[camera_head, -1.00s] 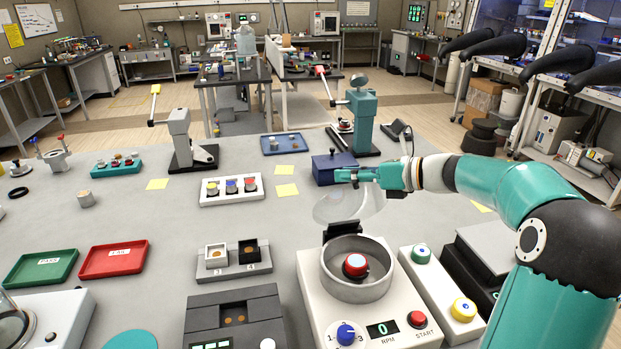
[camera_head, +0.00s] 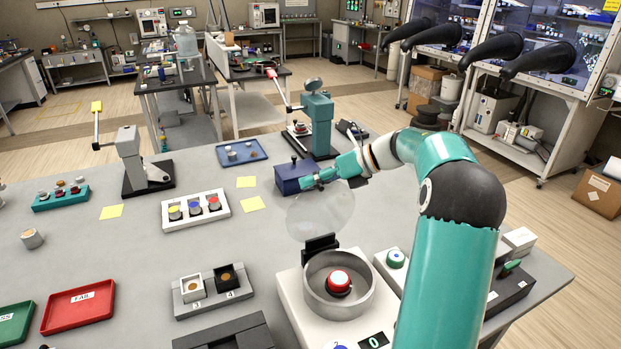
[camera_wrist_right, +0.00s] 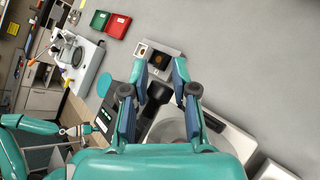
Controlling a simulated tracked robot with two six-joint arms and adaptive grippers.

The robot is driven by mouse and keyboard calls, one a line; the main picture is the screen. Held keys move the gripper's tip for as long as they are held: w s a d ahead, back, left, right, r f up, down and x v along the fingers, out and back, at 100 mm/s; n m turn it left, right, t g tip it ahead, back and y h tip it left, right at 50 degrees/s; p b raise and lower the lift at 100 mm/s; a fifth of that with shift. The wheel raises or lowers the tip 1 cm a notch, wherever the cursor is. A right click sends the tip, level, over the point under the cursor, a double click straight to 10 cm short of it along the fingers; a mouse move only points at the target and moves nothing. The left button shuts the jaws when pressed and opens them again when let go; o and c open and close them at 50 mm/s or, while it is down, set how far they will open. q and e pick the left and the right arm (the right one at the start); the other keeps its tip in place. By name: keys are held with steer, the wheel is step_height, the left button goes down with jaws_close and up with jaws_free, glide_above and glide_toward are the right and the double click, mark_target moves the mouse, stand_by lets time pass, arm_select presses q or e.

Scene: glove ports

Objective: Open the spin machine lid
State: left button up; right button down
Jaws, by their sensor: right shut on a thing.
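The spin machine (camera_head: 290,296) is a white box with a round metal bowl (camera_head: 311,297) and a red-and-white piece (camera_head: 338,281) inside it. Its clear round lid (camera_head: 318,212) stands raised, steeply tilted, above the black hinge block (camera_head: 320,246) behind the bowl. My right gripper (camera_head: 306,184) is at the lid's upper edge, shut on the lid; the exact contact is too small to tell. The right wrist view shows its fingers (camera_wrist_right: 164,78) either side of a dark part. My left gripper seems to show small there (camera_wrist_right: 84,130); its jaw state is unclear.
A blue box (camera_head: 291,180) stands just behind the right gripper. A teal press (camera_head: 318,120) is further back. A white tray with coloured knobs (camera_head: 196,222) and a two-cup holder (camera_head: 212,296) lie to the left.

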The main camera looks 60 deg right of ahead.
steer(key=shift+s+d+f, duration=0.15)
steer(key=shift+d+f, duration=0.05)
steer(key=shift+f, duration=0.3)
steer(key=c, duration=1.2)
jaws_free()
steer(key=shift+c, duration=0.2)
steer(key=shift+o, duration=1.3)
steer(key=shift+d, duration=0.15)
steer(key=shift+r, duration=0.15)
steer(key=v, duration=1.1)
steer(key=shift+s+r, duration=0.2)
steer(key=shift+s, duration=0.1)
steer(key=shift+d, duration=0.1)
